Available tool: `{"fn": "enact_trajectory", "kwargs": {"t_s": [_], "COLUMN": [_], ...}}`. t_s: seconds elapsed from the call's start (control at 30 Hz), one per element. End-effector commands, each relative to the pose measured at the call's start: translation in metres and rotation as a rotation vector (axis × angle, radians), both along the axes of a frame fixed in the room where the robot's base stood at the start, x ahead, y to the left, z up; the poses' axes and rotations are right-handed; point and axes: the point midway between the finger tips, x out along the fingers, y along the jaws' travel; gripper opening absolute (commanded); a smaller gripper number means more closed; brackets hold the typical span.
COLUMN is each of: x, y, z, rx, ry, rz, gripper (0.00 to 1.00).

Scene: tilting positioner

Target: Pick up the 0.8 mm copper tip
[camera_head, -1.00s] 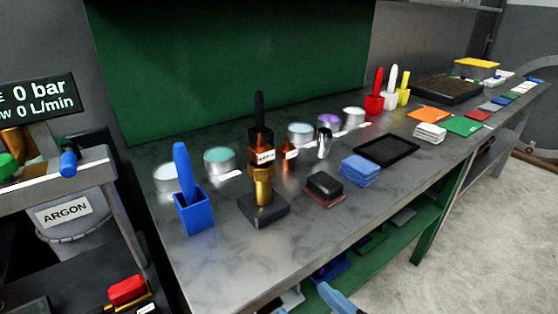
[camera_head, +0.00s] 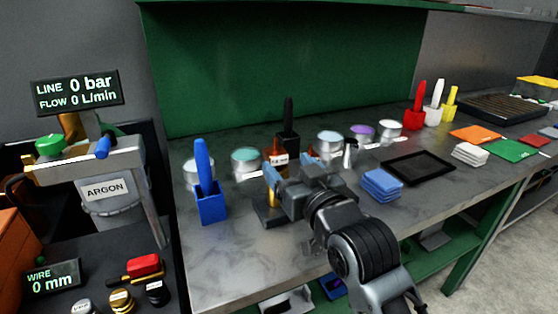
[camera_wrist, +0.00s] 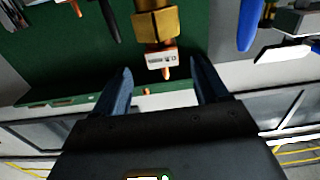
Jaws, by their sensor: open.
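A copper tip (camera_wrist: 166,72) with a small white label projects from a brass holder (camera_wrist: 155,25) in the wrist view. In the head view the copper tip (camera_head: 275,146) shows upright at the top of the holder, partly behind my gripper. My gripper (camera_head: 289,172) is open, its blue fingers close to the holder. In the wrist view my gripper (camera_wrist: 160,72) has one finger on each side of the tip, with gaps and nothing held. I cannot tell how far the tip is in depth.
A blue holder with a blue-handled tool (camera_head: 210,205) stands left of the brass holder. A black-handled tool (camera_head: 288,112) stands close behind. Several round tins (camera_head: 245,161) line the back. Blue cloths (camera_head: 381,184) and a black tray (camera_head: 418,167) lie to the right.

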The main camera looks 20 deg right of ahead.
Motion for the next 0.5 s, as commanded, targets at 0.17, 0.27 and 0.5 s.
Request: {"fn": "enact_trajectory", "kwargs": {"t_s": [0.17,0.27,0.5], "x": [0.018,0.032,0.060], "y": [0.001,0.002,0.003], "z": [0.001,0.002,0.000], "rx": [0.000,0.000,0.000], "ry": [-0.001,-0.001,0.000], "rz": [0.000,0.001,0.000], "gripper": [0.73,0.73,0.73]}}
